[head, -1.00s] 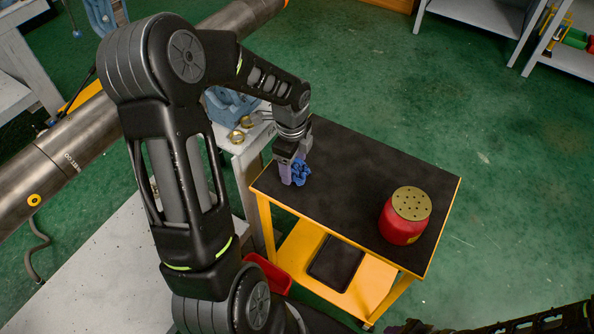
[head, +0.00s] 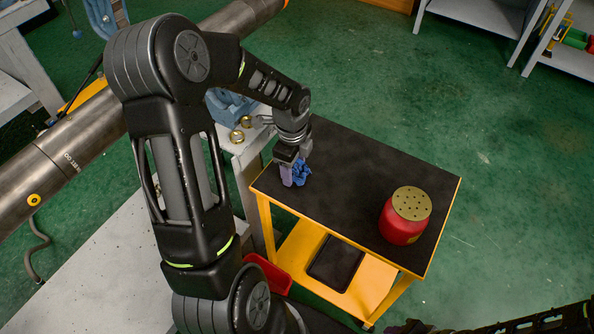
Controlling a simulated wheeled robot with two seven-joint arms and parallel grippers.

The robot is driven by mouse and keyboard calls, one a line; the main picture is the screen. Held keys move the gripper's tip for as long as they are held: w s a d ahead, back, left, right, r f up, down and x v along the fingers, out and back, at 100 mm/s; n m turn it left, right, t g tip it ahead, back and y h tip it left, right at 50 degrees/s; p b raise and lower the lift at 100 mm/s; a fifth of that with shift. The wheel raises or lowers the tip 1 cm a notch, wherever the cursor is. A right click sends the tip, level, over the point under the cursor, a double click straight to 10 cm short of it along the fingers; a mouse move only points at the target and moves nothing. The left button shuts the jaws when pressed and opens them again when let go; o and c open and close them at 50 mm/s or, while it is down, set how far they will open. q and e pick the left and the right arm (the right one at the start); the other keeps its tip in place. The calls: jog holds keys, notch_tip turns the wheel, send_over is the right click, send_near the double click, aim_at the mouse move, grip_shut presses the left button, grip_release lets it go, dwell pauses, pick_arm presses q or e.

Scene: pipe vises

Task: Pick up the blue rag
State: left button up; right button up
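My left gripper (head: 291,174) points down over that corner, right at the rag. One finger shows on the left side of the rag; the other is hidden, so I cannot tell if the fingers are closed on it. The rag appears to be at tabletop level. My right gripper is not in view; only dark parts of my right arm show at the bottom right.
A red canister with a perforated gold lid (head: 407,215) stands on the cart's right side. A black tray (head: 335,262) and a red bin (head: 268,273) sit lower down. A grey bench with brass rings (head: 237,135) adjoins the cart on the left. The cart's middle is clear.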

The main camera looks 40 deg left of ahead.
aim_at(294, 168)
pick_arm(q)
jog(key=c, duration=0.5)
notch_tip(294, 168, up, 10)
jog(key=shift+r, duration=0.1)
dwell(0.4)
dwell(0.4)
